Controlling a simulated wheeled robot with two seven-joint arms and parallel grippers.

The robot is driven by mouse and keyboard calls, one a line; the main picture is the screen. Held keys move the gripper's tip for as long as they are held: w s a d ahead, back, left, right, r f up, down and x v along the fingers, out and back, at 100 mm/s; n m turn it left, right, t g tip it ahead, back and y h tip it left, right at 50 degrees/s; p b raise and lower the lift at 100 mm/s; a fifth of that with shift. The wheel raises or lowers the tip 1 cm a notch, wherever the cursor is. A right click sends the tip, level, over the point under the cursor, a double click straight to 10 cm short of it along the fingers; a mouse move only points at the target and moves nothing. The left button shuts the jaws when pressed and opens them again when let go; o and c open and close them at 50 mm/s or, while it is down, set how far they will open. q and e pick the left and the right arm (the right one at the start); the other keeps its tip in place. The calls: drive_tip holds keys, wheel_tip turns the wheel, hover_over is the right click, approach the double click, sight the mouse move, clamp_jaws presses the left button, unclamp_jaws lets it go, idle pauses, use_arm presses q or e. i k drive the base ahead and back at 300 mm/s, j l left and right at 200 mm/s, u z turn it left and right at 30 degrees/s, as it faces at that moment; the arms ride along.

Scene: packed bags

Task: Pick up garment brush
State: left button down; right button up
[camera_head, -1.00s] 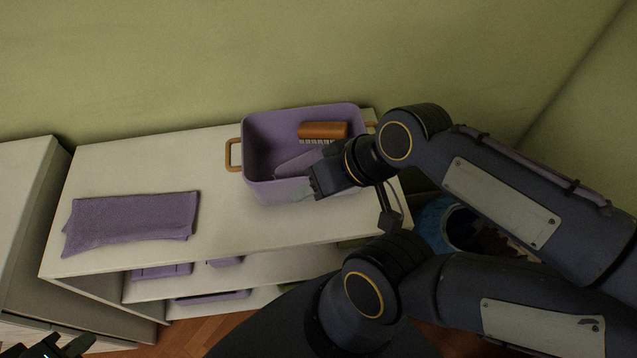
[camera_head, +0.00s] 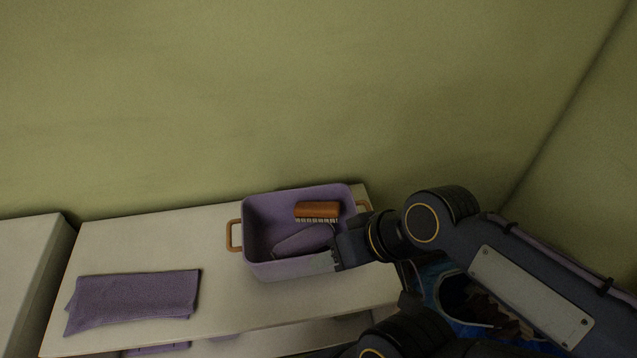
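The garment brush (camera_head: 317,210) has an orange-brown wooden back and pale bristles along its lower edge. It lies inside a purple bin (camera_head: 262,269), toward the back right. My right gripper (camera_head: 337,256) reaches in from the right and is at the bin's front right side, below the brush in the picture and apart from it. Its fingers are dark and small here, so I cannot tell whether they are open or shut. My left gripper is out of view.
The bin has tan handles (camera_head: 234,235) and holds a flat purple item (camera_head: 303,241). A folded purple cloth (camera_head: 135,302) lies on the white shelf top (camera_head: 222,310), with clear room between. A blue container (camera_head: 440,290) stands below right. A green wall is behind.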

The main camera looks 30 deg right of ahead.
sight(321, 212)
drive_tip(key=z, duration=1.15)
